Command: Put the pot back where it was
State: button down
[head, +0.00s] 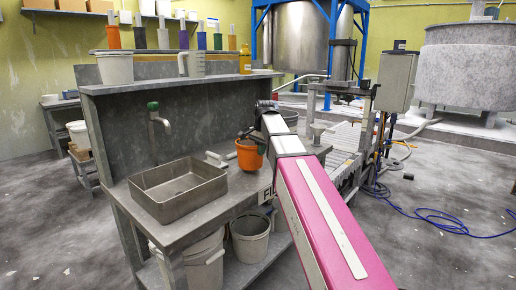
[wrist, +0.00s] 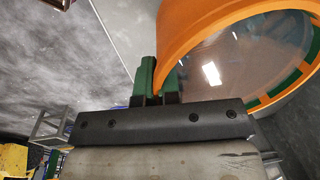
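The orange pot (head: 250,158) is at the end of my arm, above the right part of the grey bench, just right of the sink. In the wrist view its orange rim (wrist: 183,28) fills the upper right, with a clear or shiny round inside and green marks along the edge. My gripper (wrist: 158,75) has its two green fingers close together at the pot's near edge, and it looks shut on the pot. In the head view the gripper (head: 259,137) is at the pot's top, mostly hidden by my arm.
A metal sink basin (head: 178,188) with a tap (head: 157,127) is to the left. Buckets (head: 250,237) stand below the bench. A blue hose (head: 440,219) lies on the floor at right.

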aim_at(259, 168)
jog(key=shift+f, duration=1.5)
jog(key=shift+f, duration=0.1)
jog(key=c, duration=1.3)
grip_release()
jog(key=shift+c, duration=0.2)
notch_tip(259, 168, up, 12)
jog(key=s, duration=0.1)
jog(key=shift+d, duration=0.45)
